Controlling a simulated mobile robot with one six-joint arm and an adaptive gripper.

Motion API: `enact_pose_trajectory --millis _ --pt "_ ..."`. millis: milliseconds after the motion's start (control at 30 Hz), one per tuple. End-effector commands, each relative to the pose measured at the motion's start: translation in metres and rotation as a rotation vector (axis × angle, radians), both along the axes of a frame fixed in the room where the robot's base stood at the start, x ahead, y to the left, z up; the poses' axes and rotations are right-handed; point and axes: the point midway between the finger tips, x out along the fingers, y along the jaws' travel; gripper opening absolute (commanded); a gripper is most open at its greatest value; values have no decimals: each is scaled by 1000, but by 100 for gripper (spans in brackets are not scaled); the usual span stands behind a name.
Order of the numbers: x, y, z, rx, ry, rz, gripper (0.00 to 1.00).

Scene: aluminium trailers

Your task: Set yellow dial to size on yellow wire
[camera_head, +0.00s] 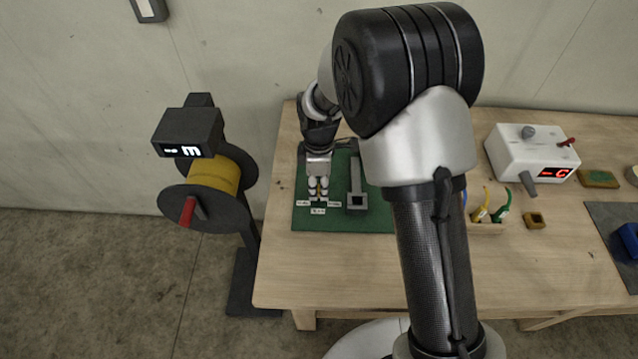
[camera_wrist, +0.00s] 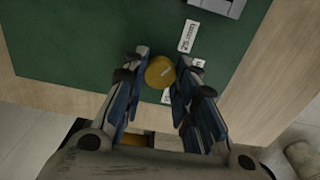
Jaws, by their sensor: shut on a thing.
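The yellow dial (camera_wrist: 160,72) is a round knob with a small light mark on its top face, on the green mat (camera_wrist: 75,50). My gripper (camera_wrist: 159,68) is shut on it, one finger on each side. In the head view my gripper (camera_head: 319,187) points down at the mat's left part, and its fingers mostly hide the dial. White labels (camera_wrist: 187,36) lie around the dial; their print is too small to read surely. Yellow wire (camera_head: 215,175) is wound on a dark spool left of the table. A short yellow wire piece (camera_head: 480,212) stands in a small holder.
A grey metal tool (camera_head: 356,188) lies on the mat close right of my gripper. A white box (camera_head: 530,155) with a red display, a green wire piece (camera_head: 502,213) and small blocks stand farther right. My arm hides the table's middle.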

Motion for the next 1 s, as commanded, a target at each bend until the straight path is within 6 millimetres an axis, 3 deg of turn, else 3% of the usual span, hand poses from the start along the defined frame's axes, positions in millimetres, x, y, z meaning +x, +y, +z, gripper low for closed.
enact_pose_trajectory --millis 367,400,700,1000 --pt "0 0 0 0 -1 6 2" --pt "0 0 0 0 -1 6 29" --pt "0 0 0 0 0 4 48" --pt "0 0 1 0 -1 4 48"
